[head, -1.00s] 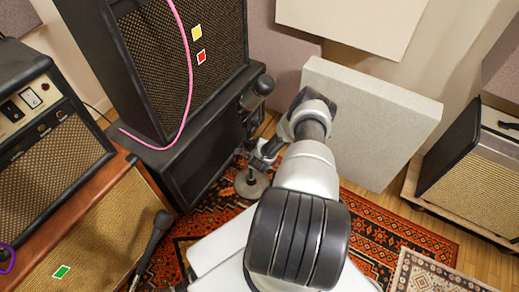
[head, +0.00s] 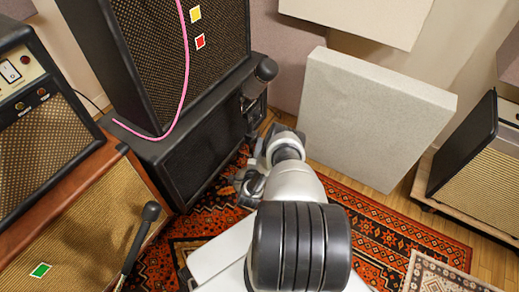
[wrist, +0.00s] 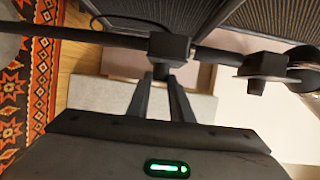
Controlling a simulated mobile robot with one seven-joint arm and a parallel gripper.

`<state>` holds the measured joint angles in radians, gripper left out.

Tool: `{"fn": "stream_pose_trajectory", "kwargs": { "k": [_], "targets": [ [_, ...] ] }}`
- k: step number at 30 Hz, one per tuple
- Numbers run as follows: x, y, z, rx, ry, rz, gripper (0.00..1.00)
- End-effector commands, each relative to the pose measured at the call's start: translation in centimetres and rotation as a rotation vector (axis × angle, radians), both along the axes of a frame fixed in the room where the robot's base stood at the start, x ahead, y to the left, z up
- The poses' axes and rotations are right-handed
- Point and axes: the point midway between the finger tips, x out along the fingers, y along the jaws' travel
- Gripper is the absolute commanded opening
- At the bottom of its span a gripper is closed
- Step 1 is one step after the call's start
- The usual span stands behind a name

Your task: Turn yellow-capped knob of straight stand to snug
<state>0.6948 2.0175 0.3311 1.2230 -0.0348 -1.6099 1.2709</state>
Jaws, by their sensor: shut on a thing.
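In the wrist view a dark stand tube (wrist: 215,56) runs across the top of the picture. A black clutch block (wrist: 170,47) sits on it, with a small dark knob (wrist: 160,71) pointing toward me. My gripper (wrist: 160,80) has its two fingers closed on this knob, one on each side. I see no yellow cap; the knob's end is between the fingertips. A second black block with a knob (wrist: 257,80) is farther right on the tube. In the head view my arm hides most of the stand; a dark microphone head (head: 266,69) shows above, beside the amp stack.
A black amp stack (head: 190,70) with a pink cable (head: 184,70) stands close left of my gripper. A second microphone (head: 150,212) stands before the brown amp (head: 95,225). A pale panel (head: 370,115) is behind my arm. Patterned rug (head: 400,230) lies clear at right.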

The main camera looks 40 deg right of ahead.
Motion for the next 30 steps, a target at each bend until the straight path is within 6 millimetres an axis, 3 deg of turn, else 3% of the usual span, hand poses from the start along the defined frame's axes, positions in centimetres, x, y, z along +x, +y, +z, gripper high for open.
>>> {"fn": "stream_pose_trajectory", "kwargs": {
  "k": [20,21,24,30],
  "targets": [
    [0.2,-0.06,-0.09,-0.06,-0.025,0.003,0.0],
    [0.2,-0.07,-0.08,-0.06,-0.025,0.003,0.23],
    [0.17,-0.07,-0.09,-0.06,-0.025,0.002,0.38],
    [0.11,-0.05,-0.12,-0.059,-0.024,0.001,0.38]
  ]
}}
